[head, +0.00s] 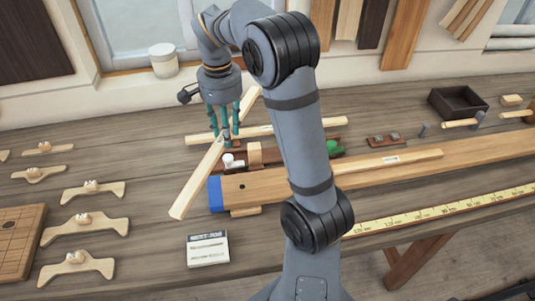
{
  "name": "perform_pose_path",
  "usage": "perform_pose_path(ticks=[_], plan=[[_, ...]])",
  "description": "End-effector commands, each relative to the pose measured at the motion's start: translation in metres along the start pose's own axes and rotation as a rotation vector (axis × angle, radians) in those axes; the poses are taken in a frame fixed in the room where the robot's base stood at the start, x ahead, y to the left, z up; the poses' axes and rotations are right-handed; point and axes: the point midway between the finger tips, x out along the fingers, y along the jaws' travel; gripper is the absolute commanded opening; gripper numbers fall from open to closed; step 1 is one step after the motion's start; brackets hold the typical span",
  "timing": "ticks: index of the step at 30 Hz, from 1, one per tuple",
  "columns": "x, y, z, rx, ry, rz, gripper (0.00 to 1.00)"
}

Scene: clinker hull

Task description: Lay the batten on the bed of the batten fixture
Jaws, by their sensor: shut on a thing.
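My gripper (226,140) points down over the bench, left of centre. It is shut on the pale wooden batten (196,185), which slants from the lower left to the upper right beneath the fingers. A reddish-brown low piece with a pale block, a white round part and a green part, apparently the batten fixture (270,157), lies just right of the fingers. My arm hides part of it, and its bed is hard to make out. The batten crosses at or above its left end; I cannot tell whether they touch.
A pale strip (300,126) lies behind the fixture. A long brown plank (265,187) with a blue end lies in front. A small labelled box (207,248), several pale shaped pieces at left, a yellow tape (420,213) and a dark tray (457,101) also occupy the bench.

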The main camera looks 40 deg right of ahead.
Motion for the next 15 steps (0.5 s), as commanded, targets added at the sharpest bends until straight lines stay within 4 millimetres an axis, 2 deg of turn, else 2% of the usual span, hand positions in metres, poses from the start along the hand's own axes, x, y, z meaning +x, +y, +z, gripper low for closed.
perform_pose_path(ticks=[1,3,6,10,15], plan=[[-0.002,0.012,-0.032,0.167,0.0,0.001,0.04],[-0.001,0.029,-0.068,0.387,0.0,0.001,0.04],[0.0,0.056,-0.11,0.658,0.0,0.0,0.04],[0.002,0.087,-0.144,0.899,0.0,0.0,0.04],[0.01,0.106,-0.161,1.039,-0.001,0.001,0.04]])
